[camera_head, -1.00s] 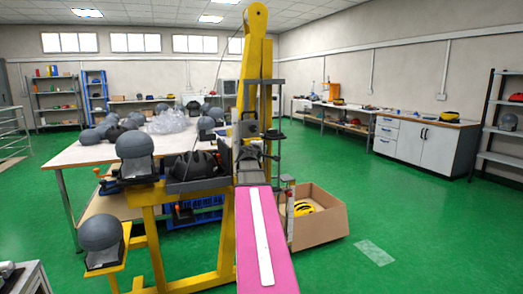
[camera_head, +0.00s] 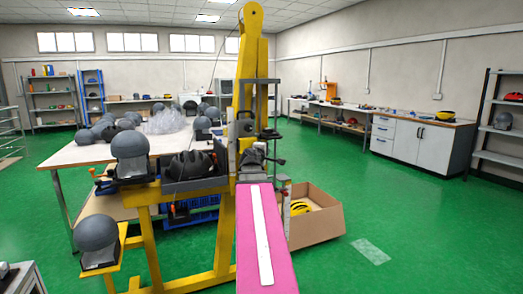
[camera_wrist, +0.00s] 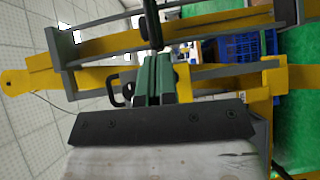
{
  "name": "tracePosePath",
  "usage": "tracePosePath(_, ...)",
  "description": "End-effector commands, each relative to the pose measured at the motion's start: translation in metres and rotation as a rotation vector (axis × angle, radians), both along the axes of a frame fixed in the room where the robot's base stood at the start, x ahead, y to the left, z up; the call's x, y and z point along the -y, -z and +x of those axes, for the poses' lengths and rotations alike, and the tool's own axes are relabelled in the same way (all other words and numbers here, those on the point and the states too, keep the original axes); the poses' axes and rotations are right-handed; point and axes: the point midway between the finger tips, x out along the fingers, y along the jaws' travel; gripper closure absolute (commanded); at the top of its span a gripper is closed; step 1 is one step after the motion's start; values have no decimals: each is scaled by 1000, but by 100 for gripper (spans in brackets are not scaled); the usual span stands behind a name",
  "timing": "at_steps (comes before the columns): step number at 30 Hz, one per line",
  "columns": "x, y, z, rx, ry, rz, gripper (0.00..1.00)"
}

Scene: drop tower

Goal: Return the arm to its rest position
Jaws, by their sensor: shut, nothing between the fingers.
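My arm reaches forward from the bottom centre of the head view towards the yellow drop tower (camera_head: 246,72). My gripper shows in the wrist view (camera_wrist: 152,58), its greenish fingers shut with nothing between them. In that sideways-turned view the tower's yellow and grey rails lie beyond the fingers; I cannot tell how wide the gap is. In the head view my gripper is hard to make out against the tower's dark fittings.
A grey headform (camera_head: 129,146) and a black helmet (camera_head: 190,165) sit left of the arm. Another headform (camera_head: 96,233) rests on a low yellow ledge. A cardboard box (camera_head: 318,222) stands right of the tower. Green floor (camera_head: 430,235) is clear at the right.

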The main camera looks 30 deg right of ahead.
Motion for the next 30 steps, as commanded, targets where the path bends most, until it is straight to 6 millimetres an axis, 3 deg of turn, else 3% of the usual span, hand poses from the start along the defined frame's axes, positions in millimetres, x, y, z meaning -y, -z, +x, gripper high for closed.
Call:
tracePosePath(1,-3,0,-16,1,1,1,100)
tracePosePath(3,-4,-1,-30,1,2,-1,100)
tracePosePath(9,-7,-2,-56,0,2,0,100)
tracePosePath(15,-7,-3,-66,-1,2,0,100)
tracePosePath(22,-10,2,-64,-1,1,17,100)
tracePosePath(26,-27,34,-52,8,0,125,100)
tracePosePath(30,-67,99,-35,9,15,348,100)
